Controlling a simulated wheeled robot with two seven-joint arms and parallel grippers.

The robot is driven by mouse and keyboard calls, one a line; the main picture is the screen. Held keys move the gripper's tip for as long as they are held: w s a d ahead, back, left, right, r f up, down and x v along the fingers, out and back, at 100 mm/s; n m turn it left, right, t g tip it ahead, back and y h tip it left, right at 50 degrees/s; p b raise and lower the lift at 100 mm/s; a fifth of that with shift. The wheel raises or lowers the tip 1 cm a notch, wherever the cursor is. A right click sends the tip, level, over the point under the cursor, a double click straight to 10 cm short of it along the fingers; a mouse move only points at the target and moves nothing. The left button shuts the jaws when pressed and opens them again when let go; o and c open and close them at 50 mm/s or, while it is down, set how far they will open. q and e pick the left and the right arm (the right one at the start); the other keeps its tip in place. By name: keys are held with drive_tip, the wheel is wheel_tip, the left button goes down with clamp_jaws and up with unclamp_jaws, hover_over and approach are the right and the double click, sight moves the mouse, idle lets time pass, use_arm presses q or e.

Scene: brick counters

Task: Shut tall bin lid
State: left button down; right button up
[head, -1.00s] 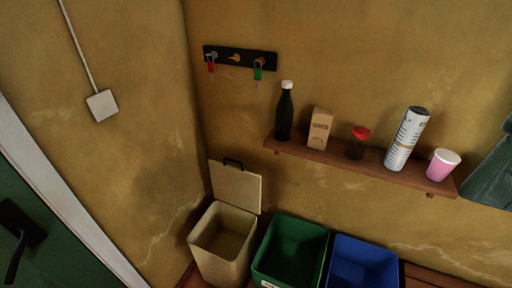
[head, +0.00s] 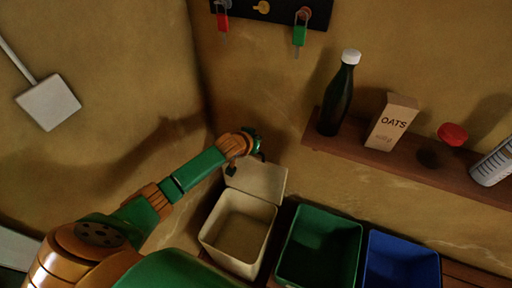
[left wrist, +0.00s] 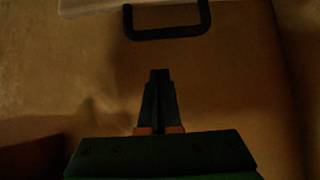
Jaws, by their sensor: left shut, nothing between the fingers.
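The tall cream bin (head: 238,232) stands in the corner, left of the green bin. Its lid (head: 260,180) is open and stands upright at the back, near the wall. My left gripper (head: 253,146) is at the lid's top edge, with the wrist covering the lid's upper left corner. In the left wrist view the shut, empty fingers (left wrist: 159,75) point toward the black lid handle (left wrist: 168,34), with a gap between them. The pale lid edge (left wrist: 100,6) shows at the top of that view. My right gripper is not in view.
A green bin (head: 319,249) and a blue bin (head: 401,262) stand close to the right of the cream bin. A wooden shelf (head: 350,154) with a dark bottle (head: 337,100) and an oats box (head: 392,123) is on the wall above. A key rack (head: 285,12) hangs higher up.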

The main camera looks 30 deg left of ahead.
use_arm(q)
drive_tip(key=b+x, duration=0.2)
drive_tip(key=x, duration=0.3)
drive_tip(key=s+p, duration=0.3)
drive_tip(key=s, duration=0.1)
drive_tip(key=shift+s+a+p, duration=0.1)
drive_tip(key=shift+s+p, duration=0.05)
drive_tip(key=shift+p, duration=0.2)
drive_tip(key=shift+s, duration=0.25)
drive_tip(key=shift+w+f, duration=0.15)
drive_tip(key=shift+f, duration=0.1)
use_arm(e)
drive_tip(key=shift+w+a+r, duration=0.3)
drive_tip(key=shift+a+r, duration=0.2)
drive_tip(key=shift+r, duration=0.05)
